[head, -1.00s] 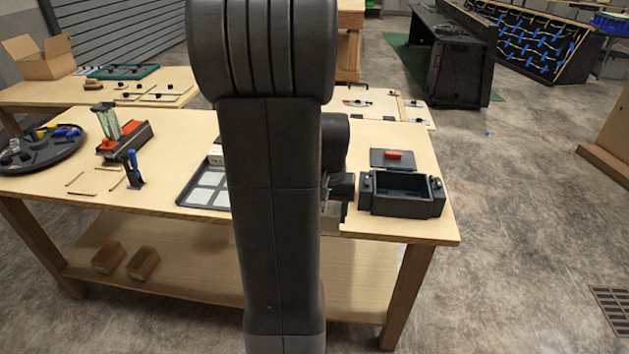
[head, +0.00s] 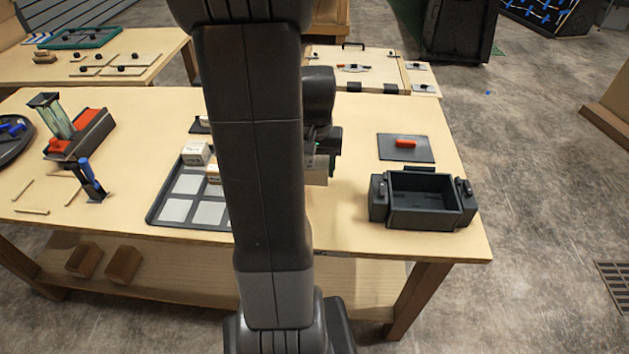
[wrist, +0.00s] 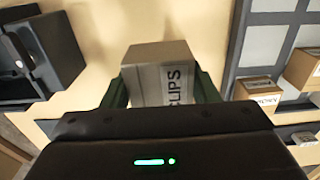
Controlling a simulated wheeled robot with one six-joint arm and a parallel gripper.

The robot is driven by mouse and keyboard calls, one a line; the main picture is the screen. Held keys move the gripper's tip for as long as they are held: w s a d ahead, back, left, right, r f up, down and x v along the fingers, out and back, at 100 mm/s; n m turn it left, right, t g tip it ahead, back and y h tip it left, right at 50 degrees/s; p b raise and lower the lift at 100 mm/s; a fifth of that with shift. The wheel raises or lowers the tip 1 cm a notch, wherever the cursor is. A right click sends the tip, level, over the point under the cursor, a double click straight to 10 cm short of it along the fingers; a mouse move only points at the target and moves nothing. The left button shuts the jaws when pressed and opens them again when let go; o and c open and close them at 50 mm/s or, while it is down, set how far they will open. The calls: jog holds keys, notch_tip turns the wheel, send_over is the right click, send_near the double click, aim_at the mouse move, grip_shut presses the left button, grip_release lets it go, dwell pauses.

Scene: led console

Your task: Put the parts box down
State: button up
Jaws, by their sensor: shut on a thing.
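My gripper (wrist: 163,95) is shut on a parts box (wrist: 165,78), a grey-white carton lettered "CLIPS". The carton sits between the two dark fingers in the wrist view. In the head view the held box (head: 316,172) shows just right of my arm, over the wooden table, and my arm hides part of it. I cannot tell whether it touches the table. A dark tray (head: 155,212) with pale square places lies left of my arm, partly hidden by it. Small labelled boxes stand on the tray, one of them white (head: 195,153). The tray also shows at right in the wrist view (wrist: 228,55).
A black open bin (head: 425,198) stands right of the held box near the table's front edge. Behind it lies a dark lid with a red handle (head: 406,144). A red-and-black fixture (head: 85,132) and a blue-handled tool (head: 90,178) stand at left.

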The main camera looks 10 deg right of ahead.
aim_at(316, 198)
notch_tip(316, 198, down, 7)
jog(key=shift+f, duration=0.2)
jog(key=shift+f, duration=0.1)
jog(key=shift+f, duration=0.15)
jog(key=o, duration=1)
